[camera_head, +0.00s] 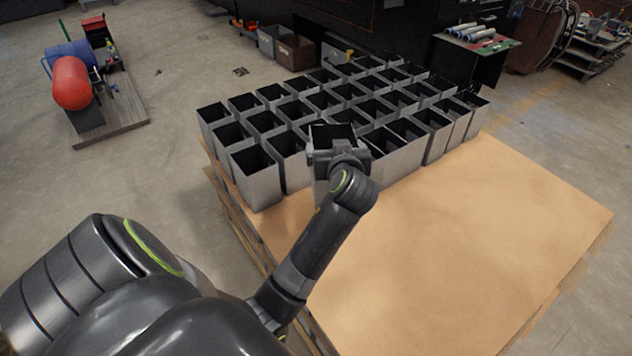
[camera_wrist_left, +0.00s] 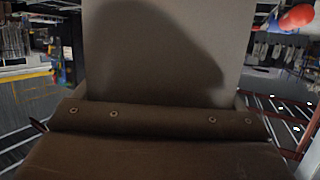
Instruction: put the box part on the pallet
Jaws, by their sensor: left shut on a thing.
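My left gripper (camera_head: 338,155) is shut on a box part (camera_head: 333,130), an open-topped grey metal box. It holds the box part upright at the front edge of the rows of like boxes, near a gap in the front row. The pallet (camera_head: 470,240) has a tan board top and bears several rows of these boxes on its far half. In the left wrist view the box part's flat grey wall (camera_wrist_left: 165,50) fills the upper middle, with a dark shadow on it. My right gripper is not in view.
Standing boxes (camera_head: 257,178) flank the held one closely at left and right. The near and right half of the pallet top is bare. A red and blue tank (camera_head: 72,82) stands on a board at the far left. A cart (camera_head: 475,45) stands behind.

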